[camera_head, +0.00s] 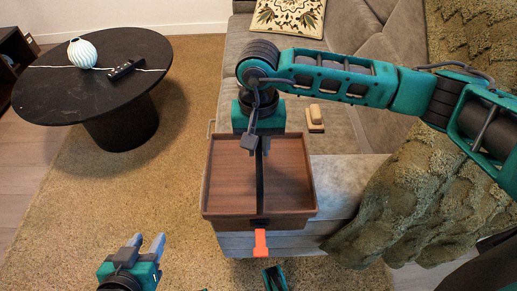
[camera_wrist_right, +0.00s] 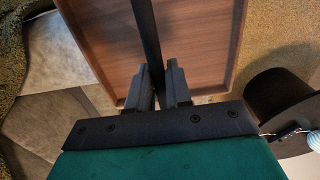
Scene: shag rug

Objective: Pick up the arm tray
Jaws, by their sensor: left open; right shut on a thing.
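The arm tray (camera_head: 223,177) is a brown wooden tray with a raised rim and a dark strip down its middle. In the head view it is at the sofa's near end, over the grey arm; I cannot tell whether it rests there or is lifted. My right gripper (camera_head: 251,143) is at the tray's far edge, shut on it at the dark strip. In the right wrist view the right gripper's fingers (camera_wrist_right: 160,84) close around the strip, with the tray (camera_wrist_right: 200,45) beyond. My left gripper (camera_head: 146,246) is open and empty, low and left of the tray.
An orange piece (camera_head: 260,242) hangs at the tray's near edge. A small tan object (camera_head: 315,117) lies on the sofa seat (camera_head: 335,140). A shaggy throw (camera_head: 400,205) drapes at right. A round black table (camera_head: 60,93) with a vase (camera_head: 82,53) and a remote (camera_head: 126,69) stands left.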

